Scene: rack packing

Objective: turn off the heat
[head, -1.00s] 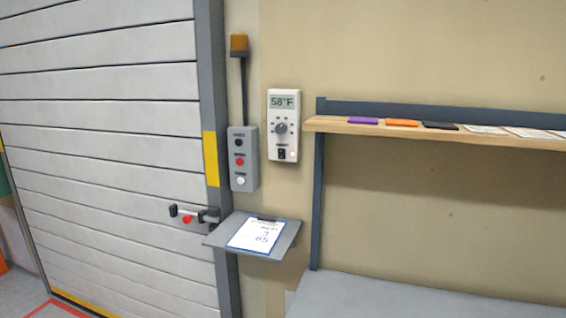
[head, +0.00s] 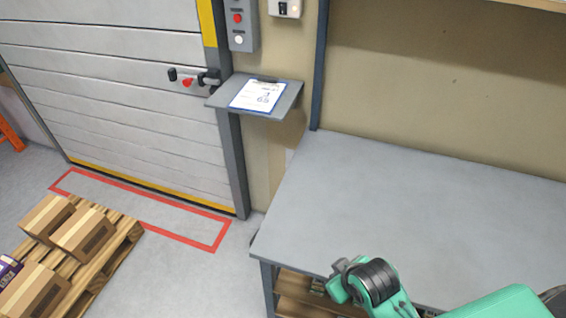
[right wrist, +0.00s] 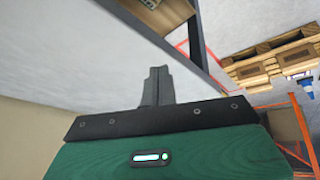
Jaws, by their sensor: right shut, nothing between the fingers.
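The thermostat (head: 287,8) is cut off by the top edge of the head view. Only its lower end shows, with a dark rocker switch and a small glowing lamp; its display and dial are out of frame. My right arm comes in at the lower right of the head view, over the front of the grey workbench, well below the thermostat. In the right wrist view my right gripper (right wrist: 157,86) has its dark fingers together with nothing between them. My left gripper is not in view.
A control box (head: 241,24) with buttons hangs beside the shutter door (head: 110,85). A small shelf (head: 287,104) holds a clipboard (head: 258,96). The workbench top (head: 410,205) is bare. A pallet (head: 118,248) with cardboard boxes stands at lower left.

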